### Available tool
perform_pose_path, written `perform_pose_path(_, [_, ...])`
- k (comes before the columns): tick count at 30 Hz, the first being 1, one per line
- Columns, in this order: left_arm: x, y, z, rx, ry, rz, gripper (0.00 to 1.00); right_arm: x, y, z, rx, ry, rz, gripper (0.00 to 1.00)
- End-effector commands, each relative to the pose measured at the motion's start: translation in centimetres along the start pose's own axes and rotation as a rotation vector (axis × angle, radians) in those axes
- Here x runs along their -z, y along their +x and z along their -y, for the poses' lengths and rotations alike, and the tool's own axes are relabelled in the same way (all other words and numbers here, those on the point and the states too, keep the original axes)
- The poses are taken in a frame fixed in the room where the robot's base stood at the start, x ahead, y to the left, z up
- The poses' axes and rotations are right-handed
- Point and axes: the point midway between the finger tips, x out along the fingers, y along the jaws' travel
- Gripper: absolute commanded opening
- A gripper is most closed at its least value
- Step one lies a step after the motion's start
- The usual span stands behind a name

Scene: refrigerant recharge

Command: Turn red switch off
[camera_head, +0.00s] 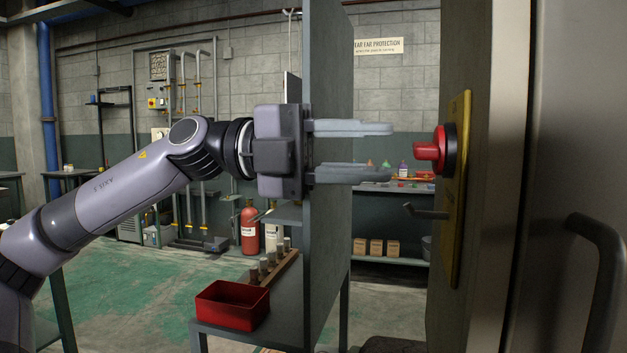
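The red switch (432,150) is a red knob on a dark round base, on a yellow plate (459,190) fixed to a grey upright panel at the right. Its knob points left, toward my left gripper. My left gripper (385,151) comes in from the left with its two fingers level, one above the other. The fingers are apart with nothing between them. In the picture their tips end a little left of the knob, at about its height, and do not appear to touch it. My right gripper is not in view.
A tall grey panel (328,200) stands behind my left gripper. A red bin (232,304) sits on a low table below. A dark handle (603,270) sticks out at the right edge, and a small hook (427,212) shows below the switch. Green floor (130,290) is open at left.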

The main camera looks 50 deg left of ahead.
Motion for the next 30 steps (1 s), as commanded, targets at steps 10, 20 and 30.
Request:
perform_pose_path(10, [0.1, -3.6, -0.4, 0.004, 0.001, 0.003, 0.35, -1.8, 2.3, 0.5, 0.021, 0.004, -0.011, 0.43])
perform_pose_path(20, [0.1, -6.2, -0.1, 0.002, 0.001, 0.000, 0.35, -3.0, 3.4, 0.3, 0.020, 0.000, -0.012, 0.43])
perform_pose_path(30, [0.0, -6.2, 0.1, 0.002, 0.000, 0.000, 0.35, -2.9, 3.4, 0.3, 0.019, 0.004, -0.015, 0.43])
